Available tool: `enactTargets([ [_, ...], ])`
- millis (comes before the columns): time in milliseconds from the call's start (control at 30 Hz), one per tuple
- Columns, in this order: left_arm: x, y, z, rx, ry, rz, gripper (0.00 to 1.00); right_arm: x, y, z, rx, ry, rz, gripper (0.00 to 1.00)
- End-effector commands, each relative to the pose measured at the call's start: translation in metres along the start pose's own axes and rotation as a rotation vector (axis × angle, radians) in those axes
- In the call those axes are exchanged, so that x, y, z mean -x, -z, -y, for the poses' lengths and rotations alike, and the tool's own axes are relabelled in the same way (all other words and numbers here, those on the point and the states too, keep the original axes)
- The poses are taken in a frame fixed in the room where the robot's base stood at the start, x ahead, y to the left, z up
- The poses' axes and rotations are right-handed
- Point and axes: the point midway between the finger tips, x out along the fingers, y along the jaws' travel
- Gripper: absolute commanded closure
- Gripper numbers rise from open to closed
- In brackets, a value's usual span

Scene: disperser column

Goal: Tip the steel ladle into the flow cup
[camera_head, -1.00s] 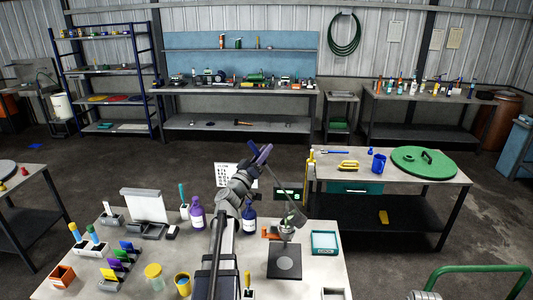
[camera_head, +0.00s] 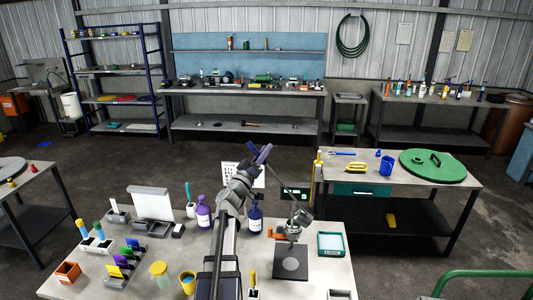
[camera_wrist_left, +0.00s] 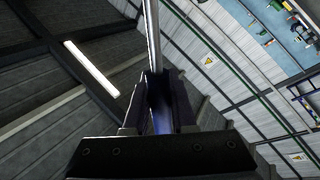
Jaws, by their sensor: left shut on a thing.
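My left gripper (camera_head: 262,155) is raised over the bench and shut on the steel ladle (camera_head: 303,213). The ladle's thin handle slants down right from the fingers to the bowl. In the left wrist view the handle (camera_wrist_left: 153,35) runs straight out from between the fingers (camera_wrist_left: 158,102). The bowl is just above and slightly right of the flow cup (camera_head: 293,231), and looks tilted. The flow cup stands over a dark square plate (camera_head: 290,264). I cannot tell whether the bowl touches the cup's rim, and the bowl's contents are hidden. My right gripper is not in view.
A purple bottle (camera_head: 203,213) and a dark blue bottle (camera_head: 255,219) stand left of the cup. A teal-edged tray (camera_head: 331,244) is to its right, and a small green-lit display (camera_head: 293,193) is behind.

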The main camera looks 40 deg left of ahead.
Motion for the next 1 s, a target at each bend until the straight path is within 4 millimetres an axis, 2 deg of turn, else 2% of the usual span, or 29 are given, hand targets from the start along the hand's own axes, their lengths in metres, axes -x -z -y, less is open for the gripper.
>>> enactTargets([
  [1000,0.01,0.006,0.027,0.093,0.013,-0.038,1.0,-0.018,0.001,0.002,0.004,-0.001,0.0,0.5],
])
